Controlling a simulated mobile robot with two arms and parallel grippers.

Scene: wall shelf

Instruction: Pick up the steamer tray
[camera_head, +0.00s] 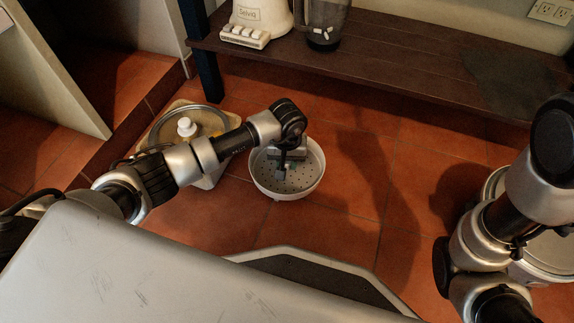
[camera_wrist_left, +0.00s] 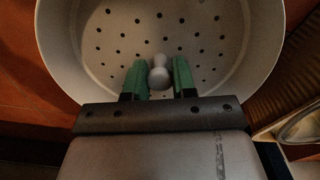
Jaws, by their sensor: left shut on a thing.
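The steamer tray (camera_head: 314,184) is a round, pale, shallow bowl with a perforated bottom, near the middle of the head view over the tiled floor. My left gripper (camera_head: 282,172) reaches down inside it. In the left wrist view the tray (camera_wrist_left: 120,38) fills the top, with a small grey knob (camera_wrist_left: 159,72) at its centre. The green fingers of my left gripper (camera_wrist_left: 160,78) are on both sides of this knob, shut on it. The tray looks level; I cannot tell whether it touches the floor. My right arm is at the right, its gripper out of view.
A clear lid with a white knob (camera_head: 186,128) lies on a pale container at the left, under my left arm. A dark wooden shelf (camera_head: 400,55) with a cream appliance (camera_head: 258,18) and a jug (camera_head: 325,24) spans the back. A pale round container (camera_head: 548,258) is at the right.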

